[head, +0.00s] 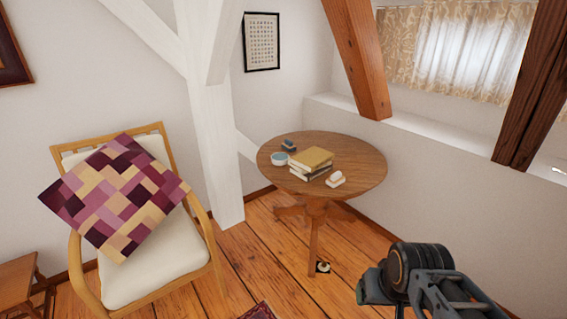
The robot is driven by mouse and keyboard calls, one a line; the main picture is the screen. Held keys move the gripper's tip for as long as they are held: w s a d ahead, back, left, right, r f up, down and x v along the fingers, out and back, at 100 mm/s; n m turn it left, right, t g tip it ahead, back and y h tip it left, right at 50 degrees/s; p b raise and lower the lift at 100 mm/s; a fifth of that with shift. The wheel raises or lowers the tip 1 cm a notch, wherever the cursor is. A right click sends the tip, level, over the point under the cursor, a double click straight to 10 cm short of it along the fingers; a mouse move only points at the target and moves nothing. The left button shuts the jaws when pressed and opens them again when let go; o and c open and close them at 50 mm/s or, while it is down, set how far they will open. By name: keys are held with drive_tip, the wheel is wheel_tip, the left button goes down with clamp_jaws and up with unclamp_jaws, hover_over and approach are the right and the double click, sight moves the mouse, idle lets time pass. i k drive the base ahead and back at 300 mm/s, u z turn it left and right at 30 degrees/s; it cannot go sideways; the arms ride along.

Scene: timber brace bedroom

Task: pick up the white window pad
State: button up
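A small white rounded block (335,178) with a brownish underside lies on the round wooden table (362,163), just right of a stack of books. It may be the white window pad, but it is too small to be sure. A small pale thing (559,170) at the right edge, by the window ledge, is cut off and unclear. My arm shows at the lower right, in front of the table and apart from it. Its gripper fingers do not show.
The table also holds stacked books (312,158), a blue-white bowl (279,159) and a dark item (289,145). A chair with a checkered cushion (115,197) stands left. Timber posts (357,60) slant near the ledge. A small object (323,267) lies on the floor.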

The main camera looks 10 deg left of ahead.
sight(337, 178)
drive_tip(key=z, duration=0.35)
drive_tip(key=i, duration=1.1)
drive_tip(key=u, duration=0.35)
drive_tip(key=i, duration=1)
drive_tip(key=u, duration=0.6)
